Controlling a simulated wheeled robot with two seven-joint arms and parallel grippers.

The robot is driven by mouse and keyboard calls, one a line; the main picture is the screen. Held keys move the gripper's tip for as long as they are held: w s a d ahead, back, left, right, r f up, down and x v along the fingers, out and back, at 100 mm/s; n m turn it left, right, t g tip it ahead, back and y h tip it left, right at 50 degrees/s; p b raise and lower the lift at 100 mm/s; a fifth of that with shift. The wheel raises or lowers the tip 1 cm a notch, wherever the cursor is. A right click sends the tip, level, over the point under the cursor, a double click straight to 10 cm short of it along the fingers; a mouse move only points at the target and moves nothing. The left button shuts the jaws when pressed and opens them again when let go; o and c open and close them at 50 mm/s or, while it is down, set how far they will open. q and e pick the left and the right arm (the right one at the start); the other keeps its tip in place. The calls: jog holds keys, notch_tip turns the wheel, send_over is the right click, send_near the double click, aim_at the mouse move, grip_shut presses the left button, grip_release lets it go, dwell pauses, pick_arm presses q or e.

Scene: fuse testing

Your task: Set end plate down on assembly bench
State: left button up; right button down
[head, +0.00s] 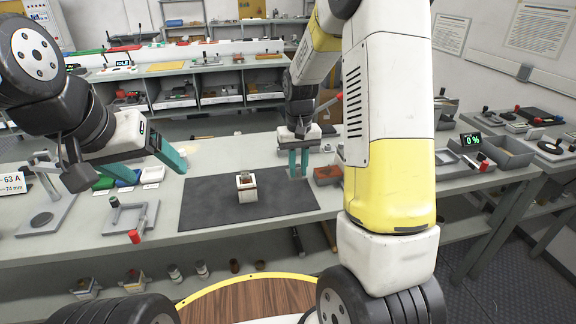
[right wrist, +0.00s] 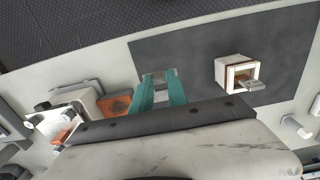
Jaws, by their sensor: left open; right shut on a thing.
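My right gripper (head: 298,162) points down over the right back part of the dark mat on the assembly bench (head: 200,230). In the right wrist view its teal fingers (right wrist: 161,88) are shut on a thin grey piece, the end plate (right wrist: 160,78), mostly hidden between them. I cannot tell whether the plate touches the mat. A small white block-shaped assembly with a brownish core (head: 246,188) stands on the mat, left of and apart from the right gripper; it also shows in the right wrist view (right wrist: 238,72). My left gripper (head: 160,170) is open and empty, above the bench's left side.
The dark mat (head: 215,212) is otherwise clear. A red-orange bin (head: 327,176) stands just right of the right gripper. Green (head: 103,184), blue and white bins sit under the left gripper. A grey fixture with a red-knobbed lever (head: 134,237) stands at the front left.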

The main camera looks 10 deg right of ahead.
jog(key=shift+w, duration=0.5)
jog(key=shift+f, duration=3.4)
jog(key=shift+f, duration=0.55)
jog(key=c, duration=1.2)
grip_release()
